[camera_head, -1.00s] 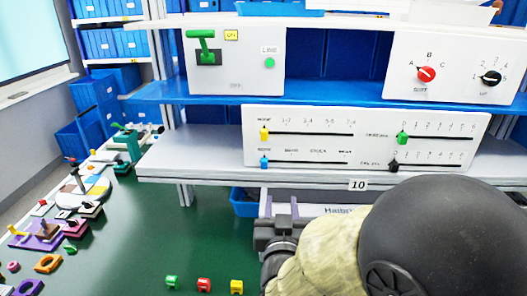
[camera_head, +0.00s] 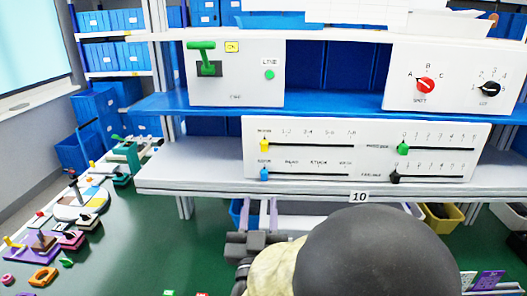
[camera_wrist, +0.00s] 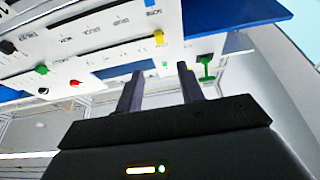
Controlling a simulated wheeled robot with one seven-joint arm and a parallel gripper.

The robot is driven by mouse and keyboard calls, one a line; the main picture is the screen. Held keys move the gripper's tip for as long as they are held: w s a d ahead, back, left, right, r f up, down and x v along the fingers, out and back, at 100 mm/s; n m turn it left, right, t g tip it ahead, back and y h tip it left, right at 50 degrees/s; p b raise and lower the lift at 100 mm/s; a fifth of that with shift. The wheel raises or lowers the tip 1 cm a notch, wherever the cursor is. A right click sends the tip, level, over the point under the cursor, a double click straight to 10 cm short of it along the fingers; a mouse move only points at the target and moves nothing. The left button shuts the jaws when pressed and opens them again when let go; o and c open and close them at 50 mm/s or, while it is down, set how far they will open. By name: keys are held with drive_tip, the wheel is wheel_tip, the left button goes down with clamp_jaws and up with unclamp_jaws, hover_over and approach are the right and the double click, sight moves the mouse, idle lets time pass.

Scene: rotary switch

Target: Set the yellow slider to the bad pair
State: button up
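The yellow slider (camera_head: 264,145) sits at the left end of the upper left track on a white panel (camera_head: 365,125). It also shows in the wrist view (camera_wrist: 159,39), beyond my fingers. Small number pairs are printed above its track, too blurred to read surely. A blue slider (camera_head: 264,173) sits at the left end of the track below. My gripper (camera_wrist: 162,82) is open, its two dark fingers apart with nothing between them. It is apart from the yellow slider. In the head view my arm stands low in front of the shelf, and its fingertips cannot be made out.
The panel also holds a green slider (camera_head: 403,148) and a black slider (camera_head: 395,177) on the right. A blue shelf (camera_head: 330,103) above bears a green lever box (camera_head: 236,75) and a box with a red knob (camera_head: 425,86). The lower shelf edge (camera_head: 300,191) juts out before the panel.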

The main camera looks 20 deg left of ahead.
sight(264, 149)
drive_tip(key=p+x, duration=0.4)
drive_tip(key=x, duration=1.1)
drive_tip(key=shift+f, duration=0.15)
clamp_jaws()
